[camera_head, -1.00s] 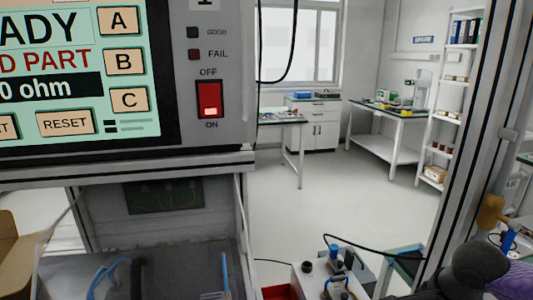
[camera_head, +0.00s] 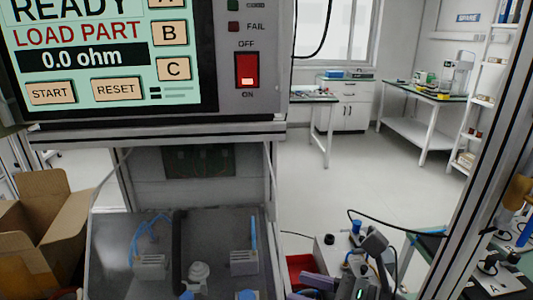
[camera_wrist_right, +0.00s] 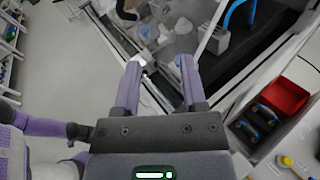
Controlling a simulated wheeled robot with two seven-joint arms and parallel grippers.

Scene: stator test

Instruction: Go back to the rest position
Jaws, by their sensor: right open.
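My right gripper (camera_wrist_right: 159,68) shows in the right wrist view. Its two purple fingers with pale tips are apart, with nothing between them. They point toward the test fixture (camera_wrist_right: 185,35), which is only partly visible and blurred there. In the head view part of my right arm, dark with purple (camera_head: 322,281), is at the bottom edge, right of the fixture; the fingertips are hard to make out there. My left gripper is not in view.
The test station screen (camera_head: 95,60) reads READY, LOAD PART, 0.0 ohm, above the fixture bay (camera_head: 175,250). An open cardboard box (camera_head: 50,215) is at left. A red bin (camera_wrist_right: 283,92) lies right of my right gripper. A metal post (camera_head: 478,160) stands at right.

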